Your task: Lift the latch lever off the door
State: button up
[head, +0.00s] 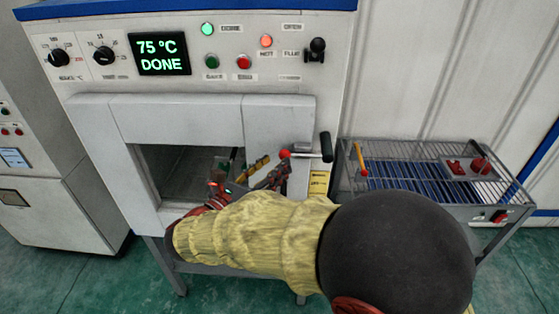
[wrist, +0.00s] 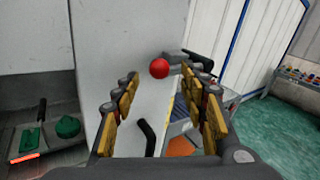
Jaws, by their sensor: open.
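The latch lever's red ball knob (head: 285,154) shows at the right side of the white oven's opening, with a grey bar running right from it. In the wrist view the red knob (wrist: 159,68) lies beyond the fingertips, seen in the gap between them. My gripper (head: 266,172) is open, its yellow-padded fingers in front of the opening and just left of and below the knob. In the wrist view my gripper (wrist: 165,100) holds nothing. A white panel (wrist: 140,35), apparently the door, stands behind the knob. I cannot tell whether the fingers touch the lever.
A black upright handle (head: 326,147) is right of the knob; a bent black handle (wrist: 147,137) shows below it in the wrist view. A wire-rack table (head: 430,160) stands at right. The display (head: 160,53) reads 75 °C DONE.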

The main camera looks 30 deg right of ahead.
aim_at(281, 159)
jog(key=shift+x, duration=1.65)
jog(key=shift+c, duration=0.3)
grip_shut()
